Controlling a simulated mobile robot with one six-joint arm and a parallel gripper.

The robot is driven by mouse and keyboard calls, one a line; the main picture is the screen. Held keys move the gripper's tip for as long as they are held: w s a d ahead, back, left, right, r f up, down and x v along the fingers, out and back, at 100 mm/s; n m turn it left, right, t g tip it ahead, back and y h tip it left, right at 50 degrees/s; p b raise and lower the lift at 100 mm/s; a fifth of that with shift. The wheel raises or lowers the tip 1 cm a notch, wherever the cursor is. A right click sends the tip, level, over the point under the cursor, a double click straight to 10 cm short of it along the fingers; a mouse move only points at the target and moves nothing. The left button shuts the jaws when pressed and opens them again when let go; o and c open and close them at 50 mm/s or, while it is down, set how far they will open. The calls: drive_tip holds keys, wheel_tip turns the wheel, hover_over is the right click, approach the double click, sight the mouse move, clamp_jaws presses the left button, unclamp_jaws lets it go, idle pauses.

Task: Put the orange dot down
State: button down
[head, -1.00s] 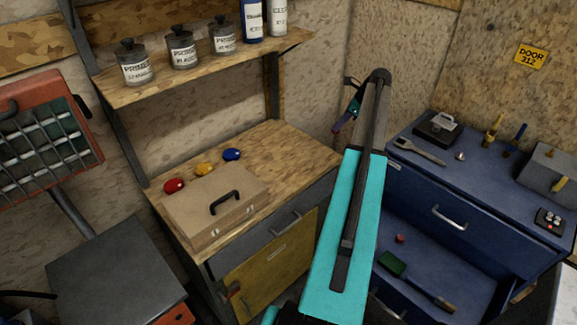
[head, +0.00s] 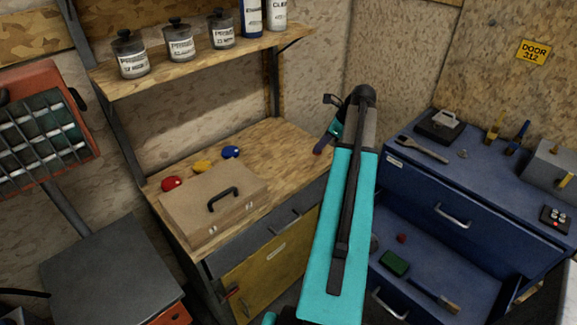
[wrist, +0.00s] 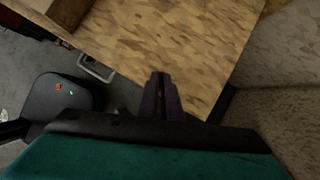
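My gripper (head: 318,150) is above the right end of the wooden bench top (head: 278,146) in the head view. In the wrist view its dark fingers (wrist: 161,88) are close together and point at the bench top near its edge. A tiny orange-brown spot (wrist: 161,94) shows between the fingers; it looks like the orange dot, mostly hidden by them. I cannot see clearly whether it touches the wood.
A tan case (head: 213,202) with a black handle lies on the bench, with red (head: 171,183), yellow (head: 202,167) and blue (head: 231,152) rounded items behind it. The bench's right end is clear. A blue cabinet (head: 470,185) with an open drawer stands to the right.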

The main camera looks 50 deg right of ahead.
drive_tip(key=s+a+f+b, duration=0.1)
drive_tip(key=s+a, duration=0.1)
drive_tip(key=a, duration=0.5)
drive_tip(key=s+a+f+b, duration=0.1)
drive_tip(key=a, duration=0.5)
drive_tip(key=shift+s+a+f, duration=0.25)
drive_tip(key=shift+s+a, duration=0.1)
drive_tip(key=shift+w+d, duration=0.1)
drive_tip(key=p, duration=0.4)
hover_over(286, 162)
drive_tip(key=s, duration=0.2)
drive_tip(key=shift+d+f, duration=0.2)
drive_tip(key=shift+f, duration=0.55)
drive_tip(key=shift+f, duration=0.1)
drive_tip(key=shift+f+p, duration=0.55)
drive_tip(key=shift+f, duration=1.15)
drive_tip(key=shift+f, duration=0.1)
drive_tip(key=c, duration=2.4)
unclamp_jaws()
drive_tip(key=o, duration=0.4)
